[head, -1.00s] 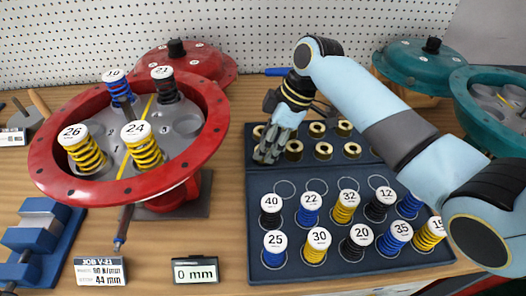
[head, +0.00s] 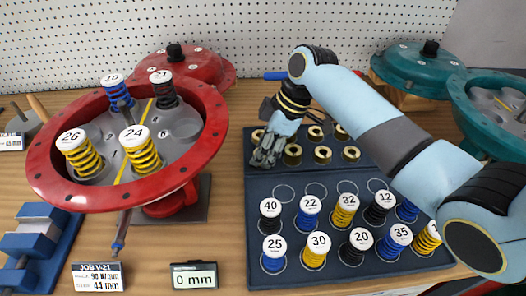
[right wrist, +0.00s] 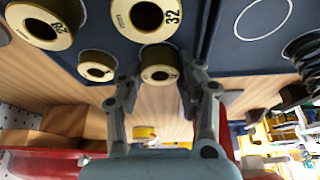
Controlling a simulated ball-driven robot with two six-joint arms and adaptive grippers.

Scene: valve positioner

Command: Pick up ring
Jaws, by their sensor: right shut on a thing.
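My right gripper (head: 264,160) is over the left part of the dark tray, beside the gold rings. In the right wrist view its two fingers (right wrist: 160,88) are closed around a small gold ring (right wrist: 160,73). The number on this ring cannot be read. The held ring is hidden behind the fingers in the head view. Other gold rings stand in the tray's back rows, such as one just right of the gripper (head: 292,154). Two larger rings, marked 28 (right wrist: 45,24) and 32 (right wrist: 148,15), show in the right wrist view. My left gripper is not in view.
Numbered springs, such as 40 (head: 270,210), stand in the tray's (head: 254,190) front rows, behind which are empty circles. A red open housing (head: 45,180) with several springs is at left. A 0 mm display (head: 194,276) lies in front. Teal housings (head: 410,68) are at right.

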